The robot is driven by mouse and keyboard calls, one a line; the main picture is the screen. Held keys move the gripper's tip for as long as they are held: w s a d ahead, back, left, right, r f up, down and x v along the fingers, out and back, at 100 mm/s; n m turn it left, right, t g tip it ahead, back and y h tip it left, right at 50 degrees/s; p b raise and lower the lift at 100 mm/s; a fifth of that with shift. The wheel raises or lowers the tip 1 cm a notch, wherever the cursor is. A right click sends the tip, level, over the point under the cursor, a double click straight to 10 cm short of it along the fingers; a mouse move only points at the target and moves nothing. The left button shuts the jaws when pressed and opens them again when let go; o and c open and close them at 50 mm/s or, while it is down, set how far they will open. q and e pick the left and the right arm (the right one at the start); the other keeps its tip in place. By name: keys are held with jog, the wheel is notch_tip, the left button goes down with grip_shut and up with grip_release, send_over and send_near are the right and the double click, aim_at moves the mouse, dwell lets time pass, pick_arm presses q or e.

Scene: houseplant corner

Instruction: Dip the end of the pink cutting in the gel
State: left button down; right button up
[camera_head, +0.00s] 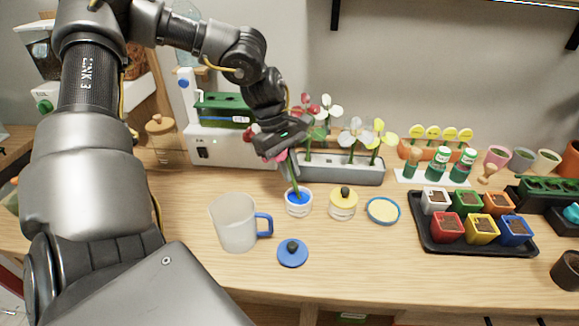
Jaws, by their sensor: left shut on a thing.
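My left gripper (280,147) is shut on the pink cutting (294,180) and holds it upright, stem down. The pink flower head is mostly hidden by the gripper. The green stem reaches down into the mouth of a small open jar of blue gel (298,199). The lower end of the stem appears to be at or in the gel; the depth is hard to tell. A blue lid with a dark knob (292,254) lies on the table in front of the jar. My right gripper is not in view.
A frosted mug (235,226) stands left of the gel jar. A yellow jar with a dark knob (343,206) and a shallow blue-rimmed dish (383,210) stand to the right. Behind is a grey planter (345,173) with flowers. A black tray (430,240) holds several coloured pots.

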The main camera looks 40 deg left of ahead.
aim_at(289, 159)
pick_arm(q)
jog(key=shift+s+a+f+b, duration=0.1)
jog(key=shift+a+f+b, duration=0.1)
jog(key=shift+f+b, duration=0.25)
jog(key=shift+s+a+f+b, duration=0.1)
jog(key=shift+a+f+b, duration=0.1)
jog(key=shift+f+b, duration=0.25)
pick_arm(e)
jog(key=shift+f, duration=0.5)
pick_arm(q)
jog(key=shift+r, duration=0.1)
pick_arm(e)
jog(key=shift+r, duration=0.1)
